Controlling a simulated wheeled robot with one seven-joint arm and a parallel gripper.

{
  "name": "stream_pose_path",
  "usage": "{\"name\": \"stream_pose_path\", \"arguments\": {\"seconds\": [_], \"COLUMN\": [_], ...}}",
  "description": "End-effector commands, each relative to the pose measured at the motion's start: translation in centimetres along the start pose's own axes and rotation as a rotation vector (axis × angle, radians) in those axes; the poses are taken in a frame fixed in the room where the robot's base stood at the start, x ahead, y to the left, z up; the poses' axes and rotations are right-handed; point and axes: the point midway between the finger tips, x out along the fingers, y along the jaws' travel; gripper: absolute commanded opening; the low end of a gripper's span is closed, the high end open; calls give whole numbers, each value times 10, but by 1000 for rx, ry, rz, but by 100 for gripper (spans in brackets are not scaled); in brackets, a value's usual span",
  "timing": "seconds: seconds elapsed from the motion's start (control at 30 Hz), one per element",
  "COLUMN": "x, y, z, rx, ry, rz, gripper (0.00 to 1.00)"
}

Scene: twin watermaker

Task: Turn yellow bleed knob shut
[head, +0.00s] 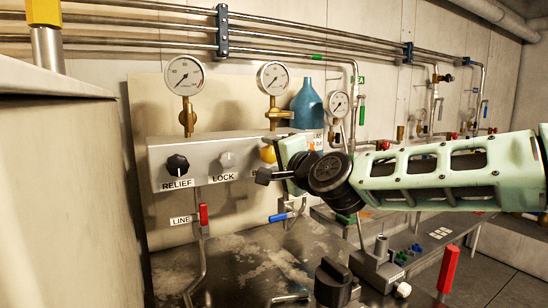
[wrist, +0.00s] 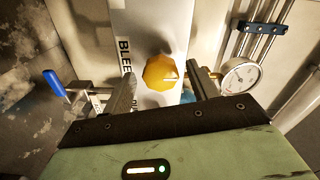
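The yellow bleed knob (wrist: 160,72) sits on a grey panel (wrist: 148,22) beside the partly hidden label "BLEE" in the wrist view. In the head view only part of the yellow knob (head: 267,154) shows, behind my gripper. My gripper (wrist: 164,88) is open, with one finger on each side of the knob. A gap shows between the knob and each finger, and I see no contact. In the head view my gripper (head: 272,172) is at the right end of the panel, its fingertips largely hidden. The knob has a pale mark on its face.
The panel also bears a black RELIEF knob (head: 178,164) and a grey LOCK knob (head: 228,159). Gauges (head: 185,76) stand above. A blue-handled valve (wrist: 55,84) and a small gauge (wrist: 241,78) flank my gripper. A red LINE handle (head: 204,215) hangs below.

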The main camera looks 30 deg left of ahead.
Motion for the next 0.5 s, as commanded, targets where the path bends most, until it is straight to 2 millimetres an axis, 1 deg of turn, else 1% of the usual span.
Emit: {"name": "stream_pose_path", "arguments": {"seconds": [0.17,0.27,0.37,0.5], "x": [-1,-5,-16,-40], "y": [0,-1,0,1], "z": [0,0,0,0], "rx": [-1,-1,-2,-4], "ry": [0,0,-1,0], "rz": [-1,-2,-1,-1], "gripper": [59,59,59,59]}}
